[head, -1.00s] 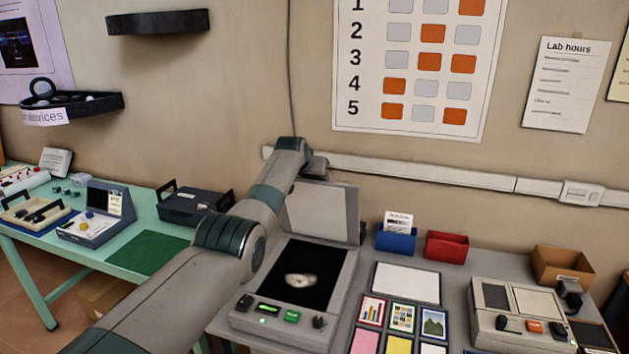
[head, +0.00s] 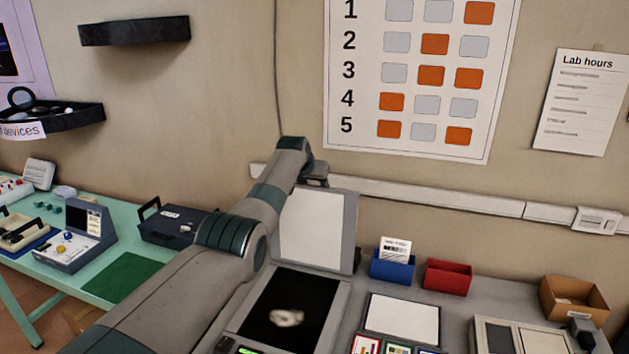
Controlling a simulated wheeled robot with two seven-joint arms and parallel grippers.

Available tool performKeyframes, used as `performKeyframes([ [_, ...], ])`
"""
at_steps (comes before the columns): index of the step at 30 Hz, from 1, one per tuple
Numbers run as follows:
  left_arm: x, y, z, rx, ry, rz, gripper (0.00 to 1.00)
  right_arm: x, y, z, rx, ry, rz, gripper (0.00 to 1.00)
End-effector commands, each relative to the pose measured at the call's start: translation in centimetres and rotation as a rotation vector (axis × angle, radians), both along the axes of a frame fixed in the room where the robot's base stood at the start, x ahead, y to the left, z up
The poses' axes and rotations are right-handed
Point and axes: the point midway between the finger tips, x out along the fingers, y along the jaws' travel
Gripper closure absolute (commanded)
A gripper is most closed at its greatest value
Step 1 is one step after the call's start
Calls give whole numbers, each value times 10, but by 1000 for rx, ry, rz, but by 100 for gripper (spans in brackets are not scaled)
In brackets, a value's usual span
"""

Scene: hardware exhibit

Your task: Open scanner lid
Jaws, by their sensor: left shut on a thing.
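The scanner (head: 338,318) stands on the grey table with its lid (head: 312,231) raised nearly upright against its back edge. The lid's pale inner face is toward me. The dark glass bed (head: 288,300) is exposed, with a small pale light or reflection on it. My left arm reaches in from the left across the scanner's left side. My left gripper (head: 316,176) is at the top edge of the lid, shut on it; its fingertips are mostly hidden behind the wrist. My right gripper is out of view.
Right of the scanner are a white sheet (head: 402,318), a blue holder with a card (head: 393,267), a red bin (head: 447,275) and a cardboard box (head: 574,299). A green table (head: 121,242) with devices is at left. A wall rail (head: 430,184) runs behind the lid.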

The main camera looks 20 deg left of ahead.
Motion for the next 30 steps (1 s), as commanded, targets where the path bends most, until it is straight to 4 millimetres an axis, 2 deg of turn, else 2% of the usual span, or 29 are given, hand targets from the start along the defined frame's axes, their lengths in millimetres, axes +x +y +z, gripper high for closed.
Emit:
performKeyframes([
  [1,-5,-2,-18,-1,29,-2,94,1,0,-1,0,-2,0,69],
  [10,-5,-2,-18,-2,31,-3,94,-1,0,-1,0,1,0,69],
  [11,-5,-2,-18,-2,31,-3,51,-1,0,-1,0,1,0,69],
  [13,-5,-2,-18,-2,30,-3,34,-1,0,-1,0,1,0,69],
  [30,-5,0,-7,-1,14,-1,34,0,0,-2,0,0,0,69],
])
